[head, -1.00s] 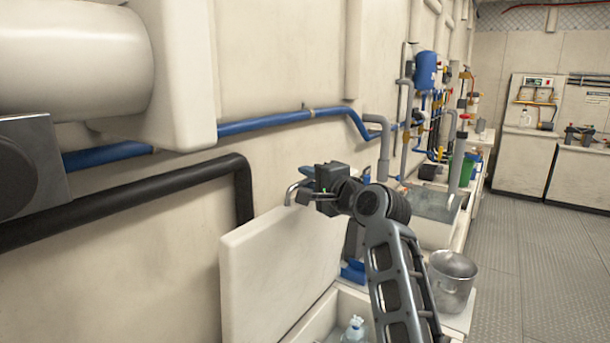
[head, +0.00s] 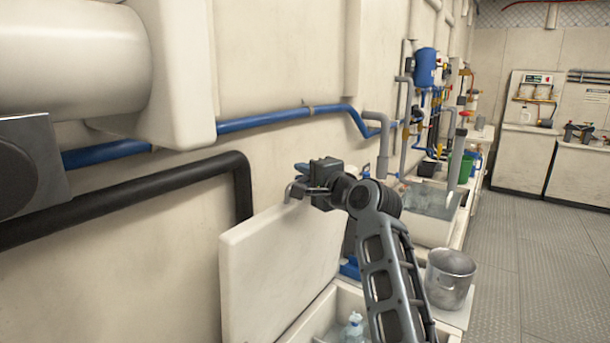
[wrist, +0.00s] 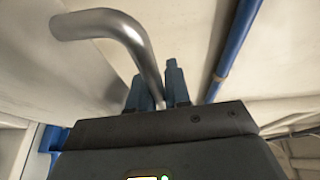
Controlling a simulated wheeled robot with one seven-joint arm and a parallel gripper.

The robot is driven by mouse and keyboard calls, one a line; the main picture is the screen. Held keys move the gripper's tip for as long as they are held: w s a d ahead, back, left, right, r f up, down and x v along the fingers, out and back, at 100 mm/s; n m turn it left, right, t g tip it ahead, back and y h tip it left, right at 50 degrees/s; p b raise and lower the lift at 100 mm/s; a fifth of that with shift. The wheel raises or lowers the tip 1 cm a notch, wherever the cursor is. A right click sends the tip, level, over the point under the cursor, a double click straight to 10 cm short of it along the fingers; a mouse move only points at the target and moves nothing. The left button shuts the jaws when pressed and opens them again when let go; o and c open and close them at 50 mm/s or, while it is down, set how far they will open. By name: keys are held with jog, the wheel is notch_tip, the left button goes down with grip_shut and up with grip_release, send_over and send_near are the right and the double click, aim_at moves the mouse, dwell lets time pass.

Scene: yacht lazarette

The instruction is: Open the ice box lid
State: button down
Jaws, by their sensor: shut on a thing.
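The ice box lid (head: 280,270) is a cream panel standing raised, close to upright, beside the wall in the head view. A bent metal handle (head: 290,191) sits at its top edge. My gripper (head: 308,189) is shut on this handle. In the wrist view the handle (wrist: 118,30) curves down between the two blue-grey fingers of my gripper (wrist: 160,85). The ice box (head: 325,300) is open below the lid, with a clear bottle (head: 352,328) showing inside. My arm hides part of the box.
A metal bucket (head: 450,278) stands on the right of my arm. A water-filled basin (head: 432,203) and pipework lie beyond. A black pipe (head: 120,197) and a blue pipe (head: 270,122) run along the wall. The floor (head: 540,265) on the right is clear.

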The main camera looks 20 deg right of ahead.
jog(key=shift+f, duration=0.1)
jog(key=s+d+f+m+t+b, duration=0.1)
jog(key=s+d+f+t+b, duration=0.1)
jog(key=s+d+b, duration=0.5)
jog(key=s, duration=0.3)
jog(key=shift+d+f+t+y, duration=0.15)
jog(key=shift+f+t+y, duration=0.15)
jog(key=shift+t, duration=0.1)
jog(key=c, duration=1.4)
grip_release()
jog(key=shift+c, duration=0.2)
jog(key=b+v, duration=0.1)
jog(key=v, duration=0.7)
jog(key=shift+w, duration=0.1)
